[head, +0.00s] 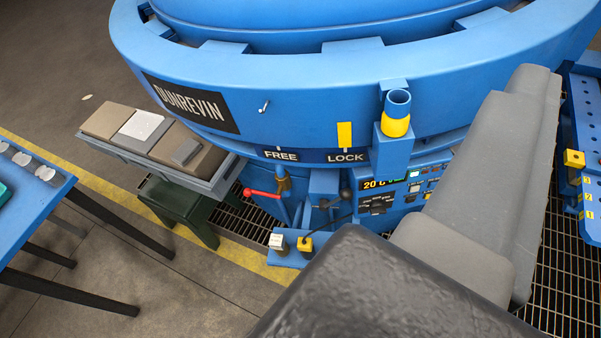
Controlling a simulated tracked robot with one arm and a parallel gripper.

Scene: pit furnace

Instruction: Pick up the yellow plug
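A small yellow block (305,244), which looks like the yellow plug, sits on a low blue base at the foot of the blue furnace. A dark cable seems to run up from it. A similar white block (277,241) stands just left of it. Another yellow cube (574,158) is on the blue rack at the right edge; I cannot tell whether it is also a plug. No gripper fingers show. Dark and grey parts, which look like my arm, fill the bottom middle and right, apart from the yellow block in the picture.
The round blue furnace (290,100) fills the top, with FREE and LOCK labels and a yellow-banded tube (396,125). A control panel (390,195) and a red lever (262,193) are below. A blue table (32,212) stands left. Floor is open at lower left.

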